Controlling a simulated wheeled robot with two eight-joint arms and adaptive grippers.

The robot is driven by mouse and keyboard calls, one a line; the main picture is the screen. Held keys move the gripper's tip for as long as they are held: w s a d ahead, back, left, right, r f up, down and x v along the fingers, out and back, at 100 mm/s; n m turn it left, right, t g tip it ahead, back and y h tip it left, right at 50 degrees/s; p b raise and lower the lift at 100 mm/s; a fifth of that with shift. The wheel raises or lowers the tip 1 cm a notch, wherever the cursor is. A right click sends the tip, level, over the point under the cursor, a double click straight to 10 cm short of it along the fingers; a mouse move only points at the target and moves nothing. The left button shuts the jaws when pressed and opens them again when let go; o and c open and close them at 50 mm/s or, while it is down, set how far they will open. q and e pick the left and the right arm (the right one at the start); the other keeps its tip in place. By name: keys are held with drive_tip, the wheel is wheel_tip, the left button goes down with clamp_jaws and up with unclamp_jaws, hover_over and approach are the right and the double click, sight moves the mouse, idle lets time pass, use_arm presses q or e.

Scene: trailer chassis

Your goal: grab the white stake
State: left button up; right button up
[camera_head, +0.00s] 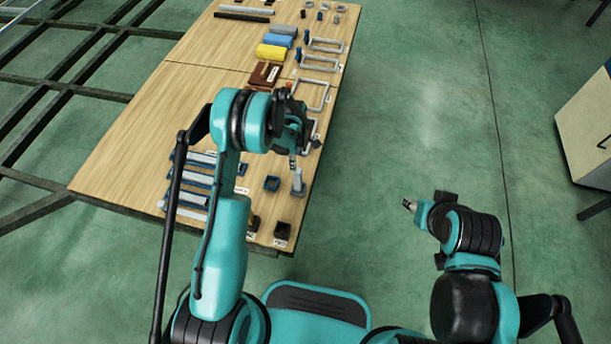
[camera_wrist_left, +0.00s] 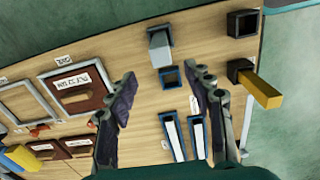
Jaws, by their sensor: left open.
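The white stake (camera_head: 298,181) stands upright near the right edge of the wooden table, close to the table's near end. In the left wrist view a pale grey-white stake (camera_wrist_left: 159,47) shows end-on at the top, beyond the fingertips. My left gripper (camera_head: 303,150) is above the table, just up from the stake in the head view. In the left wrist view the left gripper (camera_wrist_left: 163,85) has its fingers wide apart with nothing between them. My right gripper (camera_head: 411,204) is over the floor, right of the table; its jaws are too small to read.
A small blue square holder (camera_head: 272,183) sits left of the stake. Black square sockets (camera_head: 282,230) are at the near edge; a yellow bar (camera_wrist_left: 262,92) rises from one. Blue trays with pale bars (camera_wrist_left: 172,134) lie nearby. Grey frames (camera_head: 312,95) line the right edge.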

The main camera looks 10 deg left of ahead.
sight(298, 170)
use_arm(q)
wheel_tip(298, 170, down, 3)
drive_tip(key=shift+d+f+b, duration=0.1)
drive_tip(key=shift+b, duration=0.35)
wheel_tip(298, 170, down, 6)
drive_tip(key=b, duration=0.3)
drive_tip(key=shift+r, duration=0.2)
clamp_jaws()
